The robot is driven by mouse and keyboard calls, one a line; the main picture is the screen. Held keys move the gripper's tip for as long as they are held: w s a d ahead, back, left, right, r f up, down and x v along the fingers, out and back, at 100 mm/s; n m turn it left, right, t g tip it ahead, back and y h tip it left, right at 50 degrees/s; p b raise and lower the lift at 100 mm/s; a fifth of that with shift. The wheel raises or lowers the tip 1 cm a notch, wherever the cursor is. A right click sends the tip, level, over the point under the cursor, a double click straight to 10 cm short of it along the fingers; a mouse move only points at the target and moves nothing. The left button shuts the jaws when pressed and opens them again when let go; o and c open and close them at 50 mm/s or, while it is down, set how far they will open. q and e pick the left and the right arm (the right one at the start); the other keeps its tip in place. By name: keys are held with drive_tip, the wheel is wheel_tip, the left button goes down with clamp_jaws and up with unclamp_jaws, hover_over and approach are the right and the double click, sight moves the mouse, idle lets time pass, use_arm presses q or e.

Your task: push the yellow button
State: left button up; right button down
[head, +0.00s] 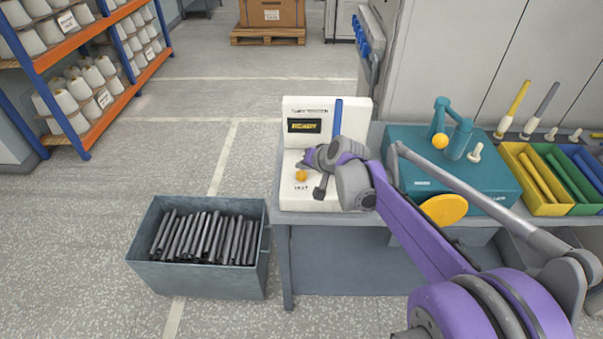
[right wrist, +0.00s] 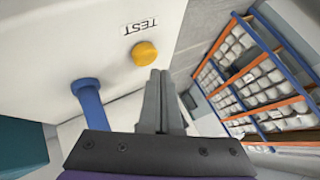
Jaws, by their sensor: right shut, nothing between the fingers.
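A white tester (head: 325,108) stands on the left end of the bench, with a dark display that has yellow lettering. On its front lower part is a small round yellow button (head: 301,176) above a "TEST" label. The button also shows in the right wrist view (right wrist: 145,54), close to the fingertips. My right gripper (head: 304,164) is shut and empty in front of the tester, with its tips (right wrist: 160,74) just beside the button. Whether they touch it I cannot tell. My left gripper is not in view.
A blue post (right wrist: 87,96) stands on the tester beside my fingers. A teal machine (head: 400,152) with a yellow ball and yellow disc is right of it. Colored trays (head: 527,207) lie farther right. A grey bin of dark rods (head: 197,281) is on the floor at left.

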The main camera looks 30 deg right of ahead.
sight(303, 176)
drive_tip(key=shift+f, duration=0.2)
idle(0.3)
drive_tip(key=shift+f, duration=0.25)
drive_tip(key=shift+f+b, duration=0.4)
drive_tip(key=shift+f, duration=0.15)
idle(0.6)
drive_tip(key=shift+r, duration=0.1)
drive_tip(key=shift+r+p, duration=0.8)
drive_tip(key=shift+r, duration=0.1)
drive_tip(key=shift+r+p, duration=1.9)
drive_tip(key=shift+r, duration=0.55)
